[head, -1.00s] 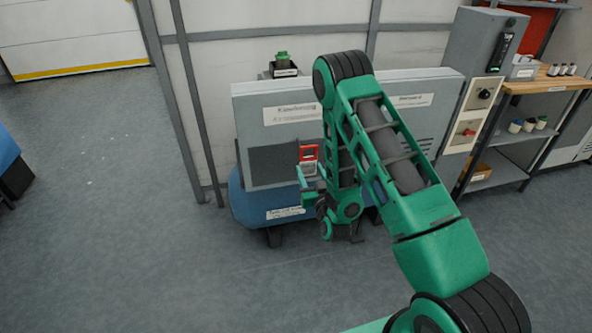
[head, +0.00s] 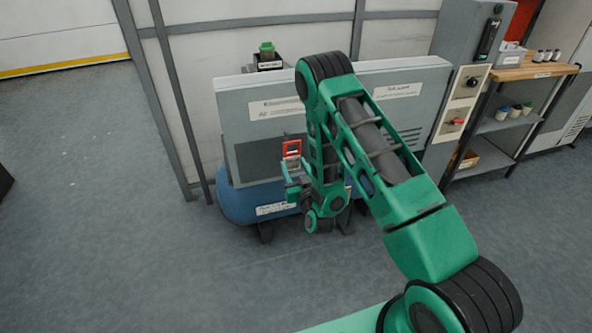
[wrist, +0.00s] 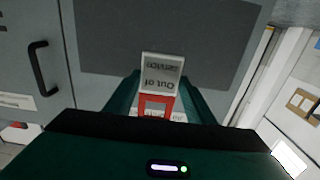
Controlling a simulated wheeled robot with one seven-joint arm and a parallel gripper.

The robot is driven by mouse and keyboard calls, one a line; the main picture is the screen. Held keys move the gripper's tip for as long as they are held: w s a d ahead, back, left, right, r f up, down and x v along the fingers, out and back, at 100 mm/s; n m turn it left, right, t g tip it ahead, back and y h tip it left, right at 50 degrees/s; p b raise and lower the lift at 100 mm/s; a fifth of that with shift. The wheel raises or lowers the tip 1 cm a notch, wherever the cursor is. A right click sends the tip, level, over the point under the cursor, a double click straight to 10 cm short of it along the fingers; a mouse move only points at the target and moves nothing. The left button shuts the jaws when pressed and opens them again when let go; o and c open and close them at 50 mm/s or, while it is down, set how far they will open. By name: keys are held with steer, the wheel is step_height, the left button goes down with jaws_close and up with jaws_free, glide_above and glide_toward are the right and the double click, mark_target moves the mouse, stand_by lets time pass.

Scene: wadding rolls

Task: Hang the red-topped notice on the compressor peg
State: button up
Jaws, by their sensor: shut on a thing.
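The red-topped notice (head: 292,149) is in my gripper (head: 292,178), in front of the grey compressor cabinet (head: 262,105). In the wrist view the notice (wrist: 160,82) reads "Out of Service" upside down, with its red frame between the two green fingers of my gripper (wrist: 152,100). Behind it is a dark grey panel (wrist: 110,40) on the cabinet; the same panel (head: 250,160) shows in the head view. I cannot tell whether the notice touches the panel. I cannot make out the peg; the notice or my arm may hide it.
A blue tank (head: 238,204) on dark feet lies under the cabinet. To the right stand a control cabinet (head: 455,110) with a red switch and a shelf with a wooden top (head: 535,68). The floor at left (head: 80,200) is clear.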

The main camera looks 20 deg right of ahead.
steer(key=shift+w+f, duration=0.2)
steer(key=shift+w, duration=2.4)
steer(key=shift+w+f, duration=0.45)
steer(key=shift+w, duration=0.15)
steer(key=shift+w, duration=0.1)
steer(key=o, duration=1.1)
